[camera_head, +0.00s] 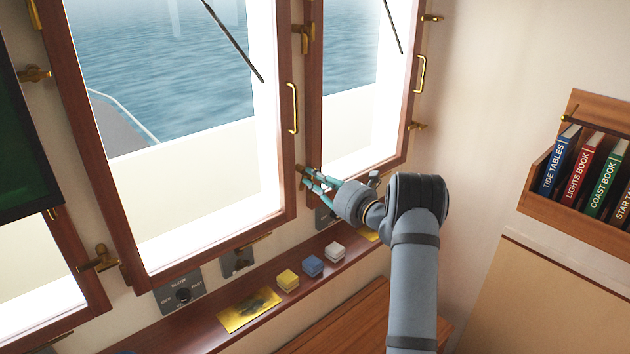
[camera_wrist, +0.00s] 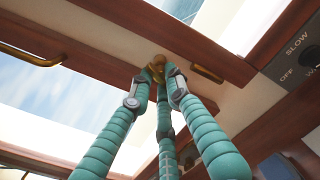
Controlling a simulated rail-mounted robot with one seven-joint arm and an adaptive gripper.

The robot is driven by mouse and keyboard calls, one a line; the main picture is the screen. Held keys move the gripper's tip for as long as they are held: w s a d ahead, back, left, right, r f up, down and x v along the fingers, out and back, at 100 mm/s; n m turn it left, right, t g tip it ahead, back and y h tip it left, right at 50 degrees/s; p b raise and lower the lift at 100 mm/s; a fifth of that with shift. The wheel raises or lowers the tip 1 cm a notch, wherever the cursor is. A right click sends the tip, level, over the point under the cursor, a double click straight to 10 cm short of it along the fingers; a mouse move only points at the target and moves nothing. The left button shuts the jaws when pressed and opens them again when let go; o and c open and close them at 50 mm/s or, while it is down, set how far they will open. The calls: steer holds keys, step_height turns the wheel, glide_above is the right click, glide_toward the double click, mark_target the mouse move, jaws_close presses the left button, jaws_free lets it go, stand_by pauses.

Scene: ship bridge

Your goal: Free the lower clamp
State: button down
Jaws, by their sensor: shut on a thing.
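The lower clamp (camera_head: 299,168) is a small brass fitting on the wooden post between the large window and the narrower window to its right. My gripper (camera_head: 310,179) has its teal fingers at this clamp and is shut on it. In the wrist view the fingertips (camera_wrist: 158,80) close around the brass clamp (camera_wrist: 157,65), hiding part of it. The exact angle of the clamp's lever is hard to tell. An upper brass clamp (camera_head: 303,40) sits higher on the same post.
A brass pull handle (camera_head: 292,108) is on the large window's frame, above my gripper. Below is a ledge (camera_head: 205,325) with yellow, blue and white blocks (camera_head: 312,266). A wiper switch panel (camera_head: 180,290) is on the wall. A bookshelf (camera_head: 575,215) stands at the right.

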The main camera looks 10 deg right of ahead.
steer(key=n+b, duration=0.1)
steer(key=b, duration=0.1)
steer(key=n+b, duration=0.2)
steer(key=b, duration=0.1)
steer(key=shift+d+f+n+b, duration=0.2)
steer(key=shift+f+n+b, duration=0.1)
steer(key=shift+f, duration=0.05)
steer(key=shift+r+n, duration=0.25)
steer(key=shift+n, duration=0.05)
steer(key=c, duration=1.7)
jaws_free()
steer(key=shift+d, duration=0.1)
steer(key=shift+c, duration=0.2)
steer(key=v, duration=1.2)
